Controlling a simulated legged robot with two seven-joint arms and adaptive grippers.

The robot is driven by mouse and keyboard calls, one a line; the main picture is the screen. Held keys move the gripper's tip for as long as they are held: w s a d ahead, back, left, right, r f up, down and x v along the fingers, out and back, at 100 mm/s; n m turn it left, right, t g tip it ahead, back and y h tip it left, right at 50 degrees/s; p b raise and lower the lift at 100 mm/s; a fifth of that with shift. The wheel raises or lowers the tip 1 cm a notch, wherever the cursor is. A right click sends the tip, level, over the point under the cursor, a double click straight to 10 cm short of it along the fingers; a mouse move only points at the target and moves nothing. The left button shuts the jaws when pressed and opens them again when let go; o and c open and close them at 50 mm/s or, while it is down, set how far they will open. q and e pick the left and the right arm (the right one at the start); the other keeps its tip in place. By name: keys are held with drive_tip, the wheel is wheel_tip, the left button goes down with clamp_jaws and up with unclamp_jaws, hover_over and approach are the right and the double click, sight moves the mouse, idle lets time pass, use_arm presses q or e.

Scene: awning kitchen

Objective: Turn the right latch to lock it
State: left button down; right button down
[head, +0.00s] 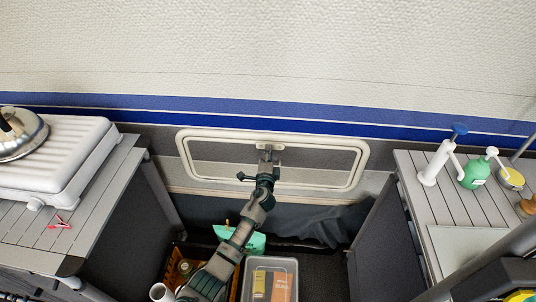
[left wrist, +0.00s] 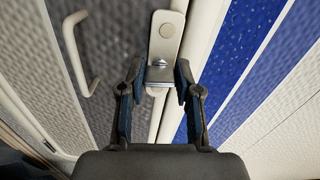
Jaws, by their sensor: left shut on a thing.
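The latch (left wrist: 168,38) is a pale metal plate with a rounded end and a bent lower part, set on the window's edge in the left wrist view. In the head view the latch (head: 271,147) is a small pale piece at the top middle of the white-framed window (head: 330,140). My left gripper (head: 267,160) is at it, partly hiding it. In the left wrist view the fingers of my left gripper (left wrist: 161,75) are on either side of the latch's bent lower part, shut on it. No second latch can be made out. My right gripper is not seen.
A grey slatted counter (head: 95,205) at left holds a white stove (head: 60,160) with a kettle. The right counter (head: 415,195) holds pump bottles. A clear bin (head: 270,262) stands on the floor below. A white curved bar (left wrist: 72,45) is left of the latch.

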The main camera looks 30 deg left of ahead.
use_arm(q)
drive_tip(key=shift+d+f, duration=0.25)
drive_tip(key=shift+f, duration=0.05)
drive_tip(key=c, duration=0.8)
unclamp_jaws()
drive_tip(key=shift+w, duration=0.15)
drive_tip(key=shift+r, duration=0.1)
